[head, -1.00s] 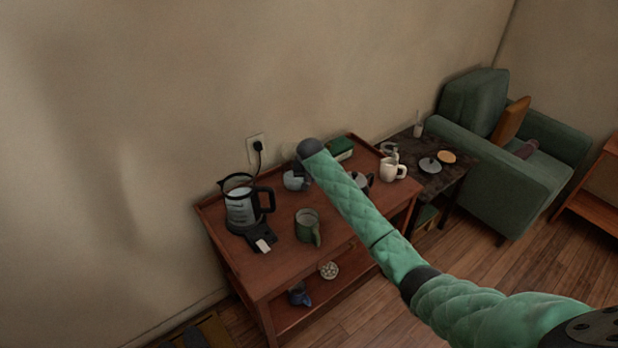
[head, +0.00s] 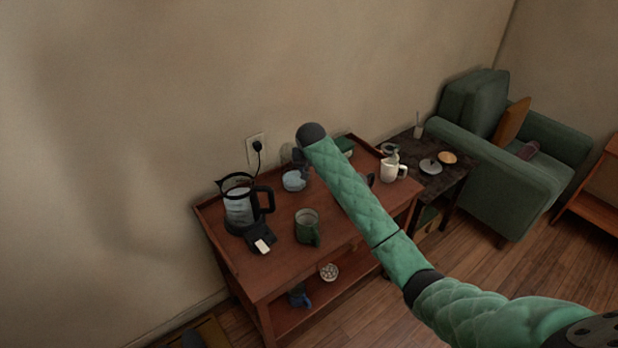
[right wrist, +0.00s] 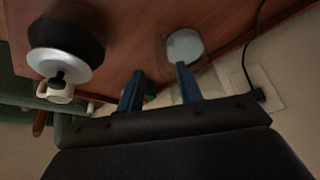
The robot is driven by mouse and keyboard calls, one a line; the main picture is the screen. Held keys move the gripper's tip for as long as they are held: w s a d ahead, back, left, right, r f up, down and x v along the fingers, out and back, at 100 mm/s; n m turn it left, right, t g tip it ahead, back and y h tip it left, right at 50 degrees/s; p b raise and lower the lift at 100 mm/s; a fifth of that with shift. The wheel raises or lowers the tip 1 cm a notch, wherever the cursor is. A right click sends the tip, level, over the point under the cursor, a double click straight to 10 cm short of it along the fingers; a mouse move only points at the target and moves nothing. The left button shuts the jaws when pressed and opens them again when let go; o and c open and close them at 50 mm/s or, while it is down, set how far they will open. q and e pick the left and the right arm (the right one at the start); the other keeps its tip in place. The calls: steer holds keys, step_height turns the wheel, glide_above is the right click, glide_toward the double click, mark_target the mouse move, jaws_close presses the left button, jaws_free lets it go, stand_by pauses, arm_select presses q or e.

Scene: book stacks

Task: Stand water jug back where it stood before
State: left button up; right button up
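What looks like the water jug, a clear vessel with pale blue content (head: 293,181), stands on the wooden cart near its back edge, partly hidden by my right arm. It also shows in the right wrist view as a pale round shape with a faint clear outline (right wrist: 184,46). My right gripper (right wrist: 158,76) has its two blue fingers apart with nothing between them. The jug lies just beyond the fingertips, nearest the right finger; I cannot tell whether they touch. In the head view the gripper is mostly hidden behind my wrist. My left gripper is not in view.
A kettle (head: 240,208) and a green mug (head: 307,228) stand left and front on the cart (head: 272,275). A dark pot with a pale lid (right wrist: 66,66) and a white mug (head: 389,170) are on the other side. A wall socket (head: 256,150) with cable is behind.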

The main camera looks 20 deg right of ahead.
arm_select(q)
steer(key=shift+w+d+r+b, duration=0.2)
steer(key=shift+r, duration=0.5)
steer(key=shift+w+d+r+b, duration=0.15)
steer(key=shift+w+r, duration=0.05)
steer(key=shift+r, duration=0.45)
arm_select(e)
steer(key=shift+v, duration=2.35)
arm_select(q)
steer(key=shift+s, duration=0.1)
